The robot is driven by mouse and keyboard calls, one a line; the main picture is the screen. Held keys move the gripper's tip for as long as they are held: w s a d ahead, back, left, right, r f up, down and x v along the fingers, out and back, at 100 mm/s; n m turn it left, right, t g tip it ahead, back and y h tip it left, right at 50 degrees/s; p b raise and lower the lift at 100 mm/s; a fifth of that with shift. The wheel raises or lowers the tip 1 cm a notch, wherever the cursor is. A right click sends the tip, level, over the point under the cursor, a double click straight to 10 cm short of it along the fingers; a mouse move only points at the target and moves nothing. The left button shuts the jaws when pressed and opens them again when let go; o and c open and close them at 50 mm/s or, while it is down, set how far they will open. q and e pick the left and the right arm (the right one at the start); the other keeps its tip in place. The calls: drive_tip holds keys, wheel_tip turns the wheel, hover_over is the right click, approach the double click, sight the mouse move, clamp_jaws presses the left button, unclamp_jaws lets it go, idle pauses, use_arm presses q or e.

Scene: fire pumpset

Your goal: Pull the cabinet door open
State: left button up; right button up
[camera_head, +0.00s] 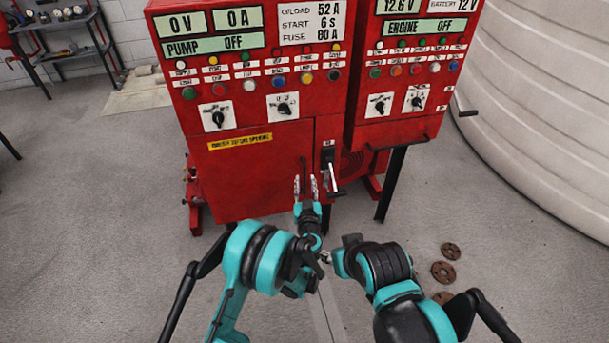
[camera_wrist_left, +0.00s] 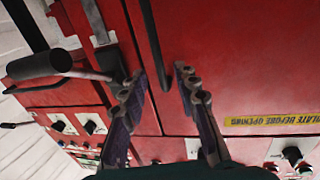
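The red cabinet door (camera_head: 240,185) is on the lower front of the left panel, with a yellow warning label, and looks closed. It also shows in the left wrist view (camera_wrist_left: 230,60). Its dark bar handle (camera_head: 303,168) is near the door's right edge; in the left wrist view the handle (camera_wrist_left: 153,45) runs down between the fingers. My left gripper (camera_head: 305,183) is open, its fingers pointing at the door; in its wrist view the fingers (camera_wrist_left: 155,85) lie either side of the handle's end, with gaps visible. My right gripper (camera_head: 326,257) is mostly hidden among the arm links.
A switch lever (camera_head: 334,178) juts out just right of the handle; it looms at left in the wrist view (camera_wrist_left: 45,65). A second red panel (camera_head: 405,115) on dark legs stands at right, beside a large pale tank (camera_head: 540,90). Rusty discs (camera_head: 443,272) lie on the floor.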

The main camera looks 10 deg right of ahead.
sight(305, 174)
use_arm(q)
drive_tip(key=shift+w+d+b, duration=0.25)
drive_tip(key=shift+w+b, duration=0.05)
drive_tip(key=shift+w, duration=0.85)
drive_tip(key=shift+w+d+b, duration=0.2)
drive_tip(key=shift+w+b, duration=0.05)
drive_tip(key=shift+w, duration=0.9)
clamp_jaws()
